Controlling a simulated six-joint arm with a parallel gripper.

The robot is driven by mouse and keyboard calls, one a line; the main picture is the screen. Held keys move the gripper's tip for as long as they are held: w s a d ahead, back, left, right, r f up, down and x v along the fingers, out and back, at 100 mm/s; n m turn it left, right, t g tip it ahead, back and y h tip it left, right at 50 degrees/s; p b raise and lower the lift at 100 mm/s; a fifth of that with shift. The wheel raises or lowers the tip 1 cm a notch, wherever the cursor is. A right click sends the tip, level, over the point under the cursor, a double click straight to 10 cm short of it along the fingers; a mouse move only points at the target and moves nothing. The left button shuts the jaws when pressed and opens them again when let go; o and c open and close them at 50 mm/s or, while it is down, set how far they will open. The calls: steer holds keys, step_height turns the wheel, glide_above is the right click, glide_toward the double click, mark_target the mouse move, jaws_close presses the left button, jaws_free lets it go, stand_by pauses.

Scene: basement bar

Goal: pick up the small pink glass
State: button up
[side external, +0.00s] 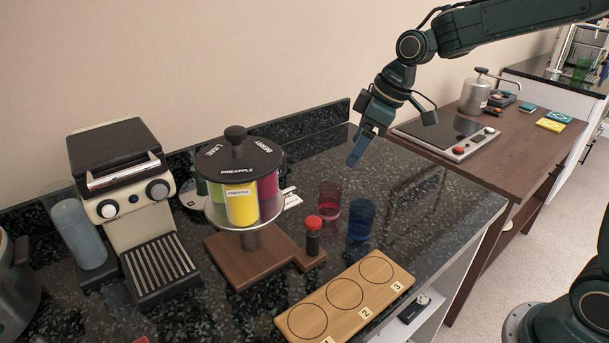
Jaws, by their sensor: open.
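A small pink-red see-through glass (329,199) stands upright on the dark speckled counter. A blue glass (361,219) stands close to its right. My gripper (357,155) is above and a little to the right of the pink glass, pointing down, clear of both glasses. It is open with nothing seen in it. The near finger hides most of the far one.
A wooden board (344,298) with numbered circles lies nearer. A coffee machine (130,210) is far left. The counter right of the blue glass is clear.

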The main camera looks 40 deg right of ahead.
glide_toward(330, 188)
steer(key=shift+a+f, duration=1.45)
steer(key=shift+f, duration=0.1)
steer(key=shift+f, duration=0.1)
steer(key=shift+x, duration=2.5)
steer(key=c, duration=1.1)
steer(key=shift+r, duration=0.2)
step_height(330, 188, up, 20)
steer(key=shift+f, duration=0.15)
